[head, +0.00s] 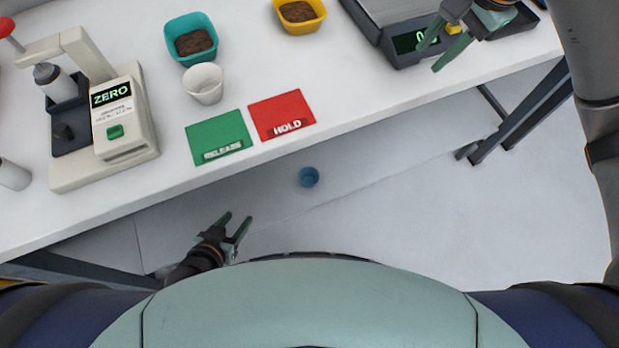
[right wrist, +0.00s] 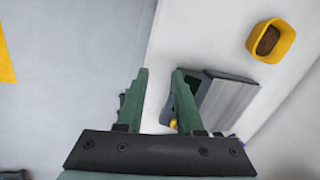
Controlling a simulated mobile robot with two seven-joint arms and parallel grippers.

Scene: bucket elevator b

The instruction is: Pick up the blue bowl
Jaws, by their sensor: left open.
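The small round blue bowl (head: 308,177) lies on the grey floor, beyond the front edge of the white table in the head view. It looks upright and empty. My left gripper (head: 238,217) is open and empty, to the left of the bowl and nearer my body, apart from it. My right gripper (head: 429,59) is open above the table by the scale, far from the bowl. Its spread fingers also show in the right wrist view (right wrist: 159,72), with nothing seen gripped. The bowl is not recognisable in the right wrist view.
On the white table (head: 350,105) stand a ZERO device (head: 125,140), a teal tub (head: 190,52) and a yellow tub (head: 298,25) of brown matter, a white cup (head: 204,88), a green mat (head: 218,132), a red HOLD mat (head: 283,112) and a scale (head: 385,35). Floor around the bowl is clear.

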